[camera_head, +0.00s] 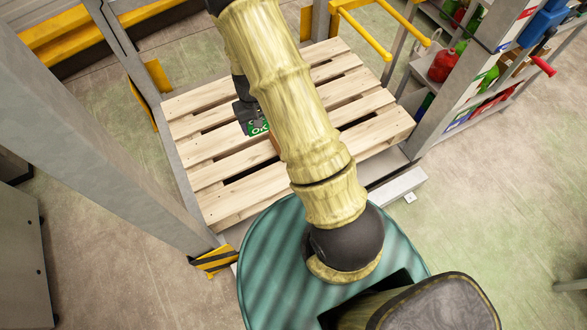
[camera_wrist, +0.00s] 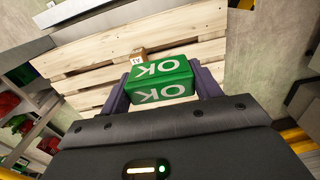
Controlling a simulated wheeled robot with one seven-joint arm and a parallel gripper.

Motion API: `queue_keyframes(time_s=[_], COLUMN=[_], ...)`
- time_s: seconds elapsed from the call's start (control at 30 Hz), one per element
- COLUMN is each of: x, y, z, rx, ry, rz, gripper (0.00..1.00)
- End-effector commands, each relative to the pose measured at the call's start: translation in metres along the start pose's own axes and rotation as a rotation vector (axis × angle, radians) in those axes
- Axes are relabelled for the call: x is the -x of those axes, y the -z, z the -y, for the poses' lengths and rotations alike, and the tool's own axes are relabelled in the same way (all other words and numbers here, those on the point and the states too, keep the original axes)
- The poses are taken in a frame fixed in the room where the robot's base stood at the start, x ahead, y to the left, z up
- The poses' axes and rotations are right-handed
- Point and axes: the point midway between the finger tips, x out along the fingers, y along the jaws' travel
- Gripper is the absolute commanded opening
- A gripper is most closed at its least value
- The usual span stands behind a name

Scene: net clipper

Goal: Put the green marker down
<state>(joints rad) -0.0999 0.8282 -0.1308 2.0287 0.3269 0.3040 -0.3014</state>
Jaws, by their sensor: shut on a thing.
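The green marker (camera_wrist: 161,78) is a green block with white "OK" lettering, held between the two dark fingers of my gripper (camera_wrist: 162,88) in the wrist view. In the head view the marker (camera_head: 257,128) shows partly beneath my arm, with my dark gripper (camera_head: 248,112) around it. Both are over the wooden pallet (camera_head: 215,145), which fills the background of the wrist view (camera_wrist: 205,22). I cannot tell whether the marker touches the boards.
Grey rack uprights (camera_head: 120,150) stand left of the pallet, with a yellow and black foot guard (camera_head: 212,261). Yellow rails (camera_head: 365,35) are behind it. Shelves with red and green containers (camera_head: 443,65) stand at the right. Much of the pallet's left and right boards is bare.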

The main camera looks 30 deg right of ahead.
Motion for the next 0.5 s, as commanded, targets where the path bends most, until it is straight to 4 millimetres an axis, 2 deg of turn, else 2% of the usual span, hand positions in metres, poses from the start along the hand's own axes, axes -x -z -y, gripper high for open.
queue_keyframes(time_s=[0.33, 0.5], x=[-0.001, -0.018], y=[0.000, 0.002], z=[-0.002, -0.005], rx=[-0.003, -0.002], ry=[0.000, 0.001], rz=[0.000, 0.000], gripper=[0.40, 0.40])
